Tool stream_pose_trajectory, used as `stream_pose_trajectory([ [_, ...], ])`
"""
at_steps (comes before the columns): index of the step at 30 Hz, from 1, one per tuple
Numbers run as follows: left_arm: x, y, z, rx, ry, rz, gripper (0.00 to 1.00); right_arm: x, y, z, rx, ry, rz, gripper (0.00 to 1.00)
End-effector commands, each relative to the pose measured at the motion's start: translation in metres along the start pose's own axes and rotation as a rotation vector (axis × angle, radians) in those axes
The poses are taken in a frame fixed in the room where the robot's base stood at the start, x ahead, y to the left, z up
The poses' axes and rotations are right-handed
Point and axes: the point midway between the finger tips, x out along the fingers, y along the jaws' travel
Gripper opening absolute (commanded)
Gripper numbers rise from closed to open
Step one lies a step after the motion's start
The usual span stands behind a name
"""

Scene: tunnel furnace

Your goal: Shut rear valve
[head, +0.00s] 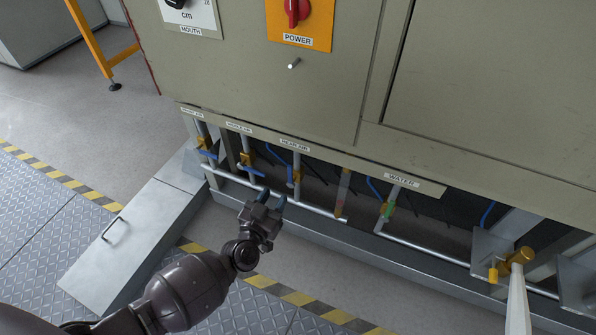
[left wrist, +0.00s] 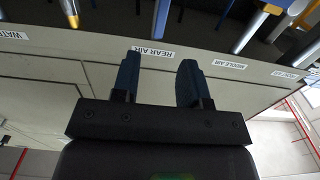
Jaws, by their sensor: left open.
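The rear air valve (head: 296,176) is a small yellow fitting on a vertical grey pipe below the REAR AIR label (head: 294,144), under the furnace's lower edge. A blue strip (head: 277,154) shows just left of it; I cannot tell if it is the handle or a hose. My left gripper (head: 273,198) is open and empty, below and slightly left of the valve in the head view. In the left wrist view its two dark blue fingers (left wrist: 160,80) stand apart, with the REAR AIR label (left wrist: 153,52) between them. My right gripper is in neither view.
Other valves stand under the MIDDLE AIR label (head: 239,128) and the WATER label (head: 401,180). A horizontal pipe (head: 320,210) and a grey metal ledge (head: 340,236) run low in front. A grey box cover with a handle (head: 135,236) lies at the left on the floor.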

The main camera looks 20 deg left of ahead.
Motion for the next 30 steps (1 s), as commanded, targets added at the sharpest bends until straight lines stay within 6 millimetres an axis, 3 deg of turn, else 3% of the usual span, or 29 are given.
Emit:
stream_pose_trajectory([
  [18, 0.085, 0.0, 0.002, -0.001, -0.003, 0.001, 0.4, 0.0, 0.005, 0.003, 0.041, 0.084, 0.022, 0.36],
  [30, 0.104, 0.0, -0.001, -0.001, 0.001, 0.001, 0.4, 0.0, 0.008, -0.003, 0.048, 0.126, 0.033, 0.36],
])
